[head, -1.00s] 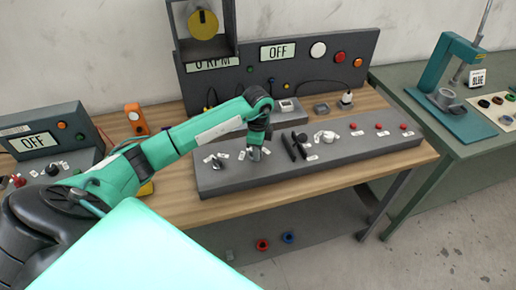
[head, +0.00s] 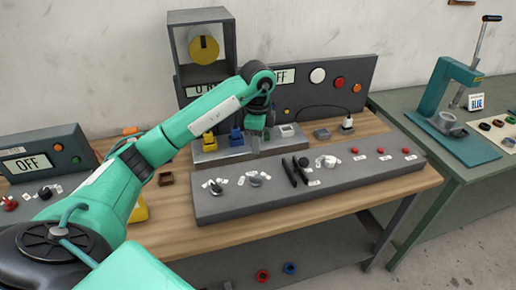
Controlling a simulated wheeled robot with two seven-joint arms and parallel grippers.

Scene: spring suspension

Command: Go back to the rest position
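My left arm comes in from the lower left, and its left gripper (head: 256,138) hangs fingers-down over the back part of the wooden workbench (head: 175,232). It is in front of the dark back panel (head: 345,108), above and behind the long grey control strip (head: 330,180). No held thing shows at its fingers, but they are small and dark, so I cannot tell whether they are open or shut. My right gripper is not in view.
A grey block (head: 208,155) with yellow and blue parts stands close to the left gripper. A black frame with a yellow disc (head: 204,48) rises behind my arm. A teal press (head: 450,95) stands on the green table at right. The bench front is clear.

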